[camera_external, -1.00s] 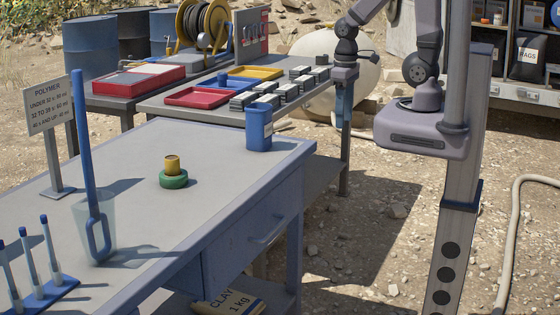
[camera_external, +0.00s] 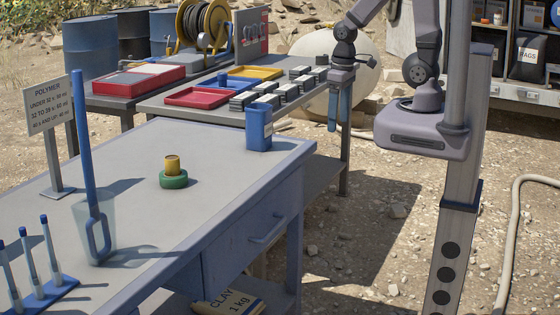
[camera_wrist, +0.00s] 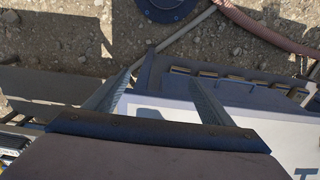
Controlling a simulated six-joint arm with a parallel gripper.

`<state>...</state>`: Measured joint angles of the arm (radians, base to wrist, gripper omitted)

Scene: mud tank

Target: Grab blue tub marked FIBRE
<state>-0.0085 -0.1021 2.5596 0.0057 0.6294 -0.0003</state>
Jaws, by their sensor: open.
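A blue tub (camera_external: 259,128) stands upright near the far right corner of the grey workbench (camera_external: 225,200). It has a small pale label, too small to read. My gripper (camera_external: 339,108) hangs to the right of the tub, beyond the bench edge, with its fingers pointing down. It is open and apart from the tub. In the wrist view my gripper (camera_wrist: 160,82) shows two spread fingers with nothing held between them. I cannot make out the tub in that view.
A green ring with a yellow piece (camera_external: 173,173), a clear beaker with a blue-handled tool (camera_external: 97,230), a polymer sign (camera_external: 48,108) and a blue tube rack (camera_external: 40,296) stand on the bench. Trays and small boxes fill the rear table (camera_external: 160,105). Bench around the tub is clear.

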